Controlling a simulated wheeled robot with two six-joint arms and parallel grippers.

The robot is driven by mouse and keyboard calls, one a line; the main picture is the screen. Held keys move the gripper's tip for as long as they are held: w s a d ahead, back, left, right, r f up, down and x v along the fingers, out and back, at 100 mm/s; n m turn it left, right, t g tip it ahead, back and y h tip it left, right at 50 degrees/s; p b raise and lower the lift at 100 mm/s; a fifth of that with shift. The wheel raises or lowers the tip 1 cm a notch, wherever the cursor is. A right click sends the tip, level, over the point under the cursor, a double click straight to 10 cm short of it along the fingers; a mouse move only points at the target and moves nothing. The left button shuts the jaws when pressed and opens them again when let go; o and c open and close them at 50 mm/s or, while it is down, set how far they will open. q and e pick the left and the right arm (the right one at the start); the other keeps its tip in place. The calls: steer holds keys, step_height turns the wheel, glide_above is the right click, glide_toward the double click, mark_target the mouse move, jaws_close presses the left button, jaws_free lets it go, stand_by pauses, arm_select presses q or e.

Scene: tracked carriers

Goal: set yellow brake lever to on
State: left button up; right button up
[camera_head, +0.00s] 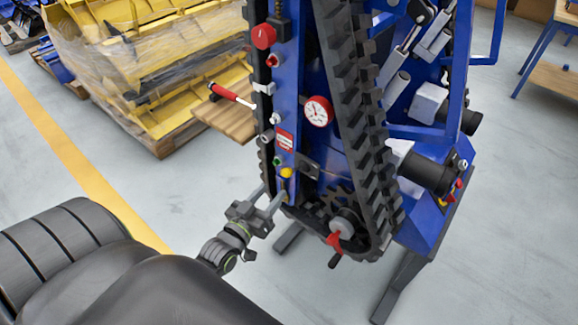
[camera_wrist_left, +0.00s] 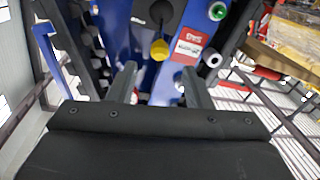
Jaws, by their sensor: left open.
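A yellow round knob (camera_head: 287,172) sits low on the front panel of the blue tracked machine (camera_head: 286,70); I cannot tell whether it is the brake lever's end or which way it is set. It also shows in the left wrist view (camera_wrist_left: 160,49), just beyond the fingers and between them. My left gripper (camera_head: 275,193) is open and empty, with its fingertips just below the yellow knob and close to the panel. It also shows in the left wrist view (camera_wrist_left: 160,75). My right gripper is not in view.
A red-handled lever (camera_head: 230,95) sticks out left of the panel. A red-and-white label (camera_head: 284,139), a gauge (camera_head: 318,111) and a red knob (camera_head: 263,36) sit above. A black track (camera_head: 360,110) stands to the right. Yellow parts on pallets (camera_head: 160,60) stand behind left.

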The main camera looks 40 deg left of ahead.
mark_target(285, 177)
arm_select(q)
steer(key=w, duration=0.3)
steer(key=w+p, duration=0.1)
steer(key=w, duration=0.5)
steer(key=shift+w+a+p, duration=0.25)
steer(key=shift+w+p, duration=0.15)
steer(key=shift+c, duration=0.4)
jaws_close()
